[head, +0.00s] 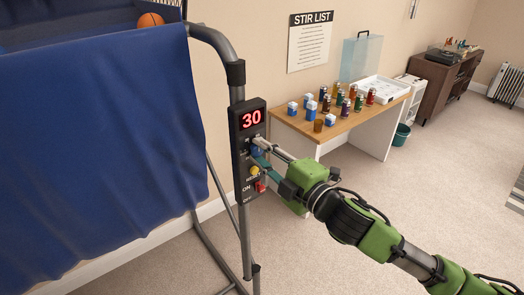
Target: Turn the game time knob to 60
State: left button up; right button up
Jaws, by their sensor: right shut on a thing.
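The black control panel (238,180) is fixed to the grey upright of the arcade basketball frame. Its red display (251,119) reads 30. The blue game time knob (256,151) is below the display, mostly hidden by my gripper. My right gripper (257,149) comes in from the right, with its fingers shut on the knob at the panel face. The knob's pointer and most of its scale marks are covered. My left gripper is out of the picture.
A yellow button (254,171) and a red ON/OFF switch (261,187) are below the knob, close to my gripper. Blue cloth (95,150) hangs at left. A wooden-top table (345,126) with several bottles stands behind. The carpet (440,180) at right is clear.

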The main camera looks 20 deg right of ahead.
jog(key=m+p, duration=0.1)
jog(key=m, duration=0.4)
jog(key=shift+f+m+p, duration=0.1)
jog(key=shift+m+p, duration=0.2)
dwell(0.5)
jog(key=o, duration=1.1)
jog(key=shift+o, duration=0.2)
jog(key=v, duration=1.2)
